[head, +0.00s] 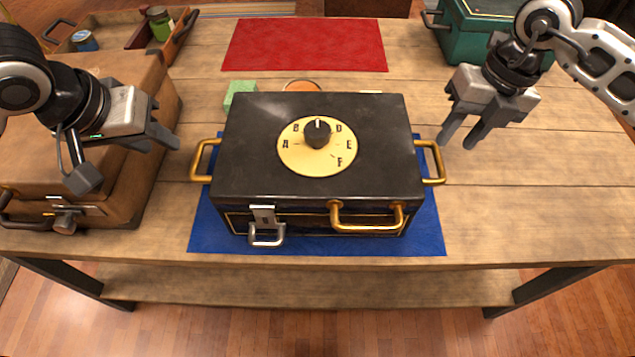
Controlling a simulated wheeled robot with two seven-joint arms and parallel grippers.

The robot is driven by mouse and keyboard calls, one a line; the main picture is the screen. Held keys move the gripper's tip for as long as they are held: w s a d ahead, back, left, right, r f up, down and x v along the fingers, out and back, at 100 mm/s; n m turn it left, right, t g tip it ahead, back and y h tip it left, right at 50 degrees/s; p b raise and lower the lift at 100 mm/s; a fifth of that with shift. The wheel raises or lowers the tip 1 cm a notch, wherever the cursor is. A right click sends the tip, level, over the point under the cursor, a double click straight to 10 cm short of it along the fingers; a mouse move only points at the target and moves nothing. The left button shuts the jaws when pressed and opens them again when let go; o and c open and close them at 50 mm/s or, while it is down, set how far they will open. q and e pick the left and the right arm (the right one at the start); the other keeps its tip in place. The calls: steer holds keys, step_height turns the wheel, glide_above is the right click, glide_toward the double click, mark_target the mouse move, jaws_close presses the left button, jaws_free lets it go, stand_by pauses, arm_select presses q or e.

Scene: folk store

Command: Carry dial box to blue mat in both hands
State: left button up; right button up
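The dial box (255,130) is black with a cream lettered dial and a black knob on its lid. It sits on the blue mat (432,225), which shows around its front and sides. Brass handles stick out at its left (196,160) and right (438,162) ends. My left gripper (130,165) is open and empty, left of the left handle and apart from it, by the brown case. My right gripper (462,142) is open and empty, just right of and above the right handle, apart from it.
A brown case (95,185) stands at the left. Behind are a wooden tray (120,45) with cans, a red mat (306,45) and a green box (470,40). A green block (238,90) and an orange round thing (302,85) lie behind the dial box. The right table is clear.

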steer(key=shift+d+r, duration=0.25)
steer(key=shift+r, duration=0.85)
steer(key=shift+d+r, duration=0.2)
steer(key=shift+r, duration=0.9)
